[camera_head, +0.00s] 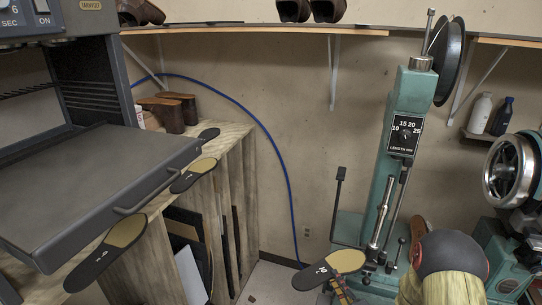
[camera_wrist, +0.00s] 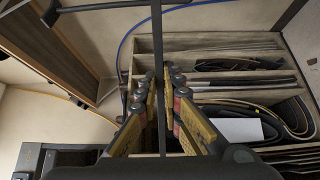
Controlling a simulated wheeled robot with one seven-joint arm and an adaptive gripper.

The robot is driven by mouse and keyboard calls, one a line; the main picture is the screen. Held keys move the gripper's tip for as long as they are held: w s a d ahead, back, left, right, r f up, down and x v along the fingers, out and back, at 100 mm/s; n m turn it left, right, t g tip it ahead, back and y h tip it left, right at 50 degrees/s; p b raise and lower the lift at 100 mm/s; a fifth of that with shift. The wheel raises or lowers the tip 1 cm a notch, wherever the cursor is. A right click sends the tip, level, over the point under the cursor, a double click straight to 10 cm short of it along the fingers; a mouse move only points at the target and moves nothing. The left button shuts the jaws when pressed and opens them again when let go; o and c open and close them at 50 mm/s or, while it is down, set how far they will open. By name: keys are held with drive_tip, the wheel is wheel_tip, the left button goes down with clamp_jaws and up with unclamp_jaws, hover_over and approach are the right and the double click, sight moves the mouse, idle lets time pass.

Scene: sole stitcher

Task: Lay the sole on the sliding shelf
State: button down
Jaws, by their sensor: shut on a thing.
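A dark sole with a tan forepart and a white mark (camera_head: 328,270) is held in the air at the lower middle of the head view. My gripper (camera_head: 343,289) is just below it, mostly hidden. In the wrist view, my gripper's fingers (camera_wrist: 159,88) close on a thin dark strip, which appears to be the sole edge-on (camera_wrist: 158,50). The sliding shelf (camera_head: 95,185) is a flat dark grey tray with a front handle, on the left of the head view. Its visible top is bare. The held sole is to its right, well apart.
Other soles lie along the wooden rack's top: one near the shelf handle (camera_head: 110,252), one behind (camera_head: 193,175), one farther back (camera_head: 208,134). A green machine with a dial (camera_head: 405,110) stands right of centre. A blue hose (camera_head: 287,180) runs along the wall.

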sight(327, 275)
drive_tip(key=shift+h, duration=0.3)
drive_tip(key=r, duration=0.3)
drive_tip(key=a+r, duration=0.1)
drive_tip(key=r, duration=0.3)
drive_tip(key=w+a+r, duration=0.1)
drive_tip(key=r, duration=0.2)
drive_tip(key=shift+a+r, duration=0.1)
drive_tip(key=shift+r, duration=0.1)
drive_tip(key=shift+w+a+r, duration=0.1)
drive_tip(key=shift+a+r, duration=0.25)
drive_tip(key=shift+r, duration=0.1)
drive_tip(key=shift+a, duration=0.15)
